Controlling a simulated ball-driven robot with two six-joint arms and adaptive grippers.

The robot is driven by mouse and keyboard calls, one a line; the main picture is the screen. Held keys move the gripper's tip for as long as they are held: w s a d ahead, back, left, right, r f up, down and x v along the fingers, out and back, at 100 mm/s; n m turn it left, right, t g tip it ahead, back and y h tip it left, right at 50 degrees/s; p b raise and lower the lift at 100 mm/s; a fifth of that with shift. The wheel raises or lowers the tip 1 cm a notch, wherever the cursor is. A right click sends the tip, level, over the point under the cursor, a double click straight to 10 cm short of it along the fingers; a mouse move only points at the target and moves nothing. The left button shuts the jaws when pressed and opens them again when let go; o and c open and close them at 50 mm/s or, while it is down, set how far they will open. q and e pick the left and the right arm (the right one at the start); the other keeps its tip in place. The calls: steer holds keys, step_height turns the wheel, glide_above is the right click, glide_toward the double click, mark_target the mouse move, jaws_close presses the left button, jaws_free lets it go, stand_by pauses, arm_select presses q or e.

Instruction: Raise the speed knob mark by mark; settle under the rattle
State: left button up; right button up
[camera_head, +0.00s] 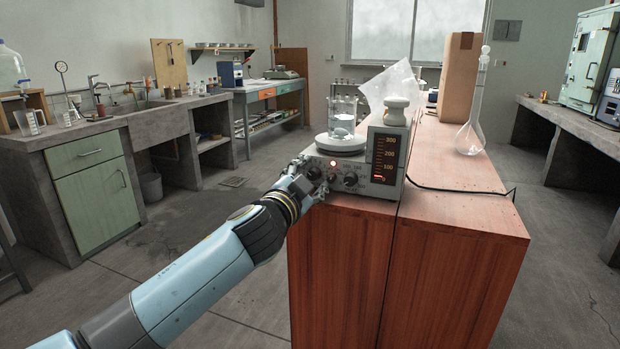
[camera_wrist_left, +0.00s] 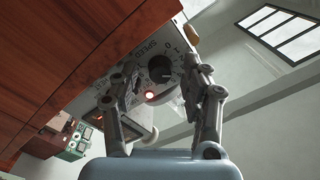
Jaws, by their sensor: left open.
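The stirrer (camera_head: 372,190) is a pale box on the near end of the red wooden bench, with a round plate (camera_head: 341,145) on top. A glass beaker (camera_head: 343,108) stands upright on the plate; whether a stir bar turns inside is not clear. Dark knobs and a lit red lamp (camera_head: 333,163) are on the front, beside a display (camera_head: 385,158) marked 100, 200, 300 with an orange glow low down. My left gripper (camera_head: 314,176) is at the panel's left. In the left wrist view its open fingers straddle the dark speed knob (camera_wrist_left: 160,68); contact cannot be told.
A tall flask (camera_head: 472,132) and a cardboard box (camera_head: 460,70) stand farther back. A black cable (camera_head: 455,190) crosses the bench, whose right front is clear.

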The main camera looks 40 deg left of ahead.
arm_select(q)
steer(key=c, duration=0.6)
jaws_close()
steer(key=shift+m, duration=0.3)
steer(key=m, duration=0.3)
steer(key=shift+p, duration=0.35)
steer(key=m, duration=0.3)
steer(key=shift+m+p, duration=0.3)
steer(key=shift+p, duration=0.1)
steer(key=m, duration=0.3)
steer(key=shift+m+p, duration=0.3)
steer(key=shift+p, duration=0.05)
steer(key=shift+m+p, duration=0.45)
steer(key=shift+m, duration=1.55)
steer(key=shift+f, duration=0.1)
